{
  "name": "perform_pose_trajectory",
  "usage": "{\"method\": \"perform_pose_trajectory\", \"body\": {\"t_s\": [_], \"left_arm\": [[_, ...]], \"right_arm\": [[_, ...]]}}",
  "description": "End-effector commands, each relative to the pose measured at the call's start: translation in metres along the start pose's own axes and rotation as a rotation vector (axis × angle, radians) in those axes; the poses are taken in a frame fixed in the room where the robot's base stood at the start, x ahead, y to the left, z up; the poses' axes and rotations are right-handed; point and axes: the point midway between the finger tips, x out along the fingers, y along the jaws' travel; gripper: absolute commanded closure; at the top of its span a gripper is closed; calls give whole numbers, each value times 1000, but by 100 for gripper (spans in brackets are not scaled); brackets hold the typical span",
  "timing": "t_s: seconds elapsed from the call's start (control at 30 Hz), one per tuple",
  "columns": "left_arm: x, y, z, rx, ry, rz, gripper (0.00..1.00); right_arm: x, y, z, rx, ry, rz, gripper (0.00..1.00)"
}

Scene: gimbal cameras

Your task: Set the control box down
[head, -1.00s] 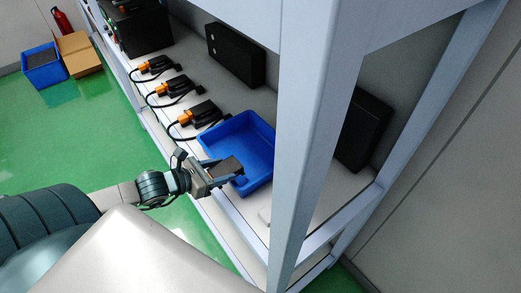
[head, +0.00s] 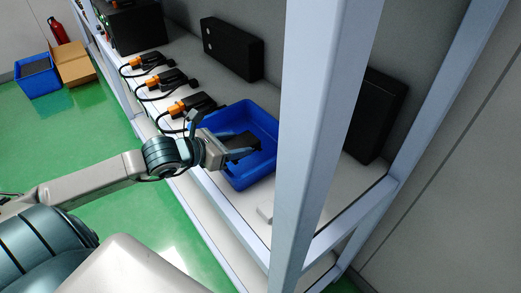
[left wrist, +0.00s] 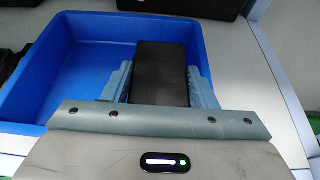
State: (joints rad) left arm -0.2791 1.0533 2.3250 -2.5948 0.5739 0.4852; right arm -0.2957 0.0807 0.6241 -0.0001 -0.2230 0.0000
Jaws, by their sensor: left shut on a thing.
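The control box (head: 243,141) is a small dark block in the jaws of my left gripper (head: 230,151). In the left wrist view the black box (left wrist: 162,70) sits between the two grey-blue fingers of the left gripper (left wrist: 160,82), which are shut on it. The box is over or inside the blue bin (head: 264,120) on the shelf; I cannot tell whether it touches the bin floor. The bin also fills much of the left wrist view (left wrist: 55,75). My right gripper is not in view.
Several black devices with orange parts and cables (head: 190,104) lie left of the bin. A black case (head: 232,48) stands behind. A pale shelf post (head: 320,150) rises right of the bin. A small white block (head: 265,212) lies in front. Another blue bin (head: 38,77) is on the floor.

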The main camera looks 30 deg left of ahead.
Motion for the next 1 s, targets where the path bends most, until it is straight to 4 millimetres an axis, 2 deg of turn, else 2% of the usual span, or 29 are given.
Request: {"method": "perform_pose_trajectory", "body": {"t_s": [0.07, 0.1, 0.33, 0.77, 0.87, 1.0], "left_arm": [[10, -2, 0, 0, -9, -11, 74], [12, 0, 5, -4, -8, -5, 74], [34, -1, 13, -4, -7, -12, 74], [79, 3, 26, 0, -2, -8, 74], [83, 3, 26, 1, 0, -9, 74], [88, 3, 11, -3, 5, -9, 74]], "right_arm": [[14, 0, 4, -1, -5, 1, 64], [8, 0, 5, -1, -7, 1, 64], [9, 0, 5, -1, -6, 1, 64], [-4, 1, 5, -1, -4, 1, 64], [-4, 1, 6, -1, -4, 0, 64], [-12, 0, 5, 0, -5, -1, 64]]}}
